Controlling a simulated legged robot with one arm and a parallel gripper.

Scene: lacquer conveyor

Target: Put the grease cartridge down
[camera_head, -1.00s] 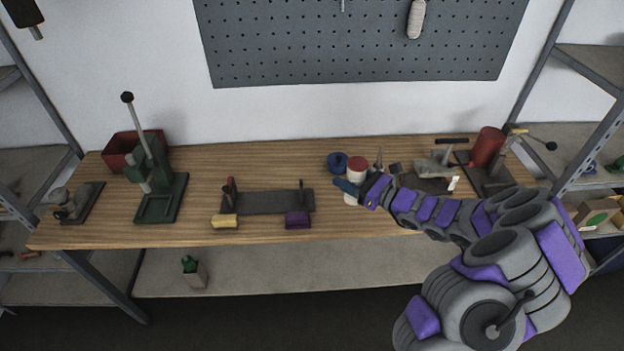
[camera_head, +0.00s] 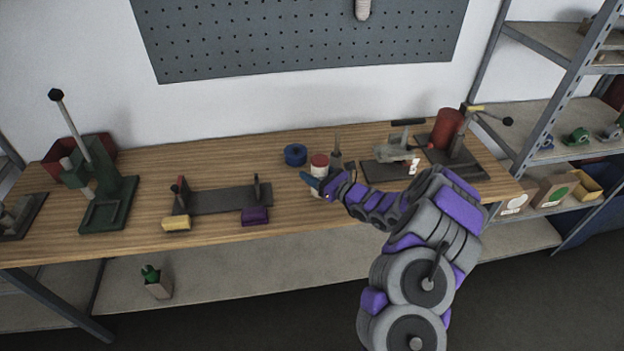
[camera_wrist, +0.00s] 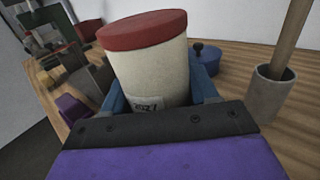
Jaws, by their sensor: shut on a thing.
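The grease cartridge (camera_head: 319,162), a cream cylinder with a red cap, is at the bench's middle right. In the wrist view the cartridge (camera_wrist: 150,75) stands between the two blue fingers, cap up and leaning a little in the picture, with part of a dark-printed label showing. My gripper (camera_head: 314,185) is shut on it; in the wrist view the gripper (camera_wrist: 160,103) grips its lower part. The cartridge's base is hidden, so I cannot tell whether it touches the wooden bench (camera_head: 330,222).
A blue round tin (camera_head: 295,155) is just left of the cartridge, and a grey cup holding a stick (camera_wrist: 268,90) is to its right. A vise (camera_head: 394,152) is farther right. A dark fixture (camera_head: 222,200) with yellow and purple blocks lies left. Bare wood shows in front.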

